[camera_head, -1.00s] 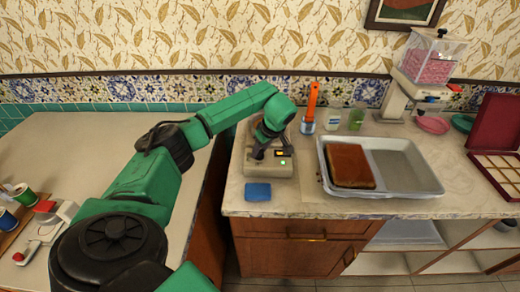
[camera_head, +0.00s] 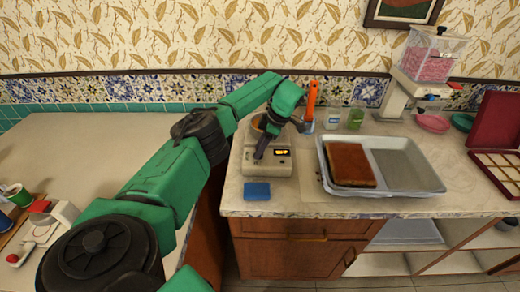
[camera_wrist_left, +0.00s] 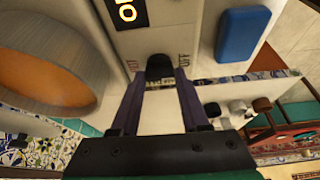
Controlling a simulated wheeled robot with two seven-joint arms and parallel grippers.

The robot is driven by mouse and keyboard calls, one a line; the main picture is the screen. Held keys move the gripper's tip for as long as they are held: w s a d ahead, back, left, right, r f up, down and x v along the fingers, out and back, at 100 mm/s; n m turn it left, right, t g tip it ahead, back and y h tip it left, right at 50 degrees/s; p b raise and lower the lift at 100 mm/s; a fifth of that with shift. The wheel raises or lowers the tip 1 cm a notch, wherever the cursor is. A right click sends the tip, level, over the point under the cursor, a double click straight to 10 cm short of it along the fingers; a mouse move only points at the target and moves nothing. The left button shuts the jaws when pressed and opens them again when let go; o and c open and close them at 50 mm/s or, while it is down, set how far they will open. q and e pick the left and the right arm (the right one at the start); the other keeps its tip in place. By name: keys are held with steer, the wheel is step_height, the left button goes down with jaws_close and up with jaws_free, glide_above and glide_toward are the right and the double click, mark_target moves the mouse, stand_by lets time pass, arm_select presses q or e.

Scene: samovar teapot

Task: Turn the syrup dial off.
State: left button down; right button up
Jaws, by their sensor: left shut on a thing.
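A beige machine (camera_head: 268,168) with a small lit orange display (camera_head: 282,152) stands on the marble counter. In the left wrist view its display (camera_wrist_left: 126,12) is partly cut off. A black dial (camera_wrist_left: 159,67) sits on the side of the machine, between red lettering on its left and dark lettering reading OFF on its right. My left gripper (camera_wrist_left: 160,82) is shut on the dial, one finger on each side. In the head view the left gripper (camera_head: 262,149) reaches over the machine's left part, and the dial is hidden there. My right gripper is in neither view.
A blue block (camera_head: 257,191) lies in front of the machine. A metal tray (camera_head: 405,165) with a brown slab (camera_head: 350,164) is to the right. An orange-handled tool (camera_head: 311,100) and small jars stand behind. A round pot (camera_wrist_left: 40,65) with orange contents sits beside the dial.

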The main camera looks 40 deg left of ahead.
arm_select(q)
steer(key=shift+r+n, duration=0.1)
steer(key=shift+n, duration=0.2)
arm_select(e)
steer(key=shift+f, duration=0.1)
arm_select(q)
steer(key=shift+w, duration=0.1)
steer(key=shift+c, duration=2)
jaws_free()
